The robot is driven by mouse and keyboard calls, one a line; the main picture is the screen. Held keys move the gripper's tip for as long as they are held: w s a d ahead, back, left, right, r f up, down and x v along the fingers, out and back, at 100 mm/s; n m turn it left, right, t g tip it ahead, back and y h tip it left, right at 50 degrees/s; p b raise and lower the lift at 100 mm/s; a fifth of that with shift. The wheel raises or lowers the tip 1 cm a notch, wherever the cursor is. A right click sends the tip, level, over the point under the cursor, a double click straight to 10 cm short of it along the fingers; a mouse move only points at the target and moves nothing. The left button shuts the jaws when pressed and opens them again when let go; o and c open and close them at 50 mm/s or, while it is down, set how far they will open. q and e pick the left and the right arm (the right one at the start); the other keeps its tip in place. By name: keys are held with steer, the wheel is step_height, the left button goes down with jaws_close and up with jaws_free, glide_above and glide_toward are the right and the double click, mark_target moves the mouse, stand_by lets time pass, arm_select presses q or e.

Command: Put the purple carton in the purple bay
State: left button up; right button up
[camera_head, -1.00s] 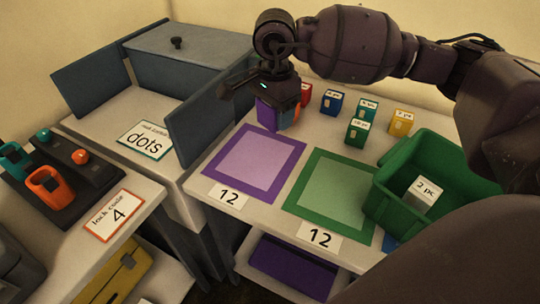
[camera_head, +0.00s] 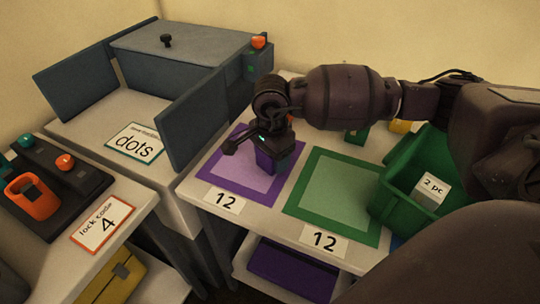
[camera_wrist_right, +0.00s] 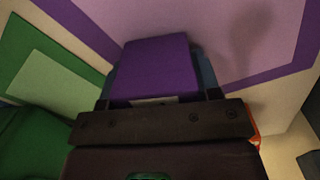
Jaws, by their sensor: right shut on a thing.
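The purple carton (camera_head: 265,160) is in my right gripper (camera_head: 273,141), which is shut on it. In the head view the carton is over the right part of the purple bay (camera_head: 225,172), a lilac square with a purple border. The wrist view shows the carton (camera_wrist_right: 155,65) at the gripper's fingers, with the bay (camera_wrist_right: 240,35) beyond it. A soft shadow falls on the bay there. I cannot tell whether the carton touches the surface. My left gripper is not in view.
The green bay (camera_head: 333,193) lies to the right, with a green bin (camera_head: 395,197) beside it holding a "2 pc" carton (camera_head: 431,191). A blue-grey panel (camera_head: 206,112) stands left of the purple bay. My arm hides part of the back.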

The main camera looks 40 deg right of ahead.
steer(key=shift+r, duration=0.1)
steer(key=shift+f, duration=0.25)
steer(key=o, duration=1)
steer(key=shift+r, duration=0.1)
step_height(320, 180, up, 12)
steer(key=shift+r+p, duration=0.15)
steer(key=shift+p, duration=0.95)
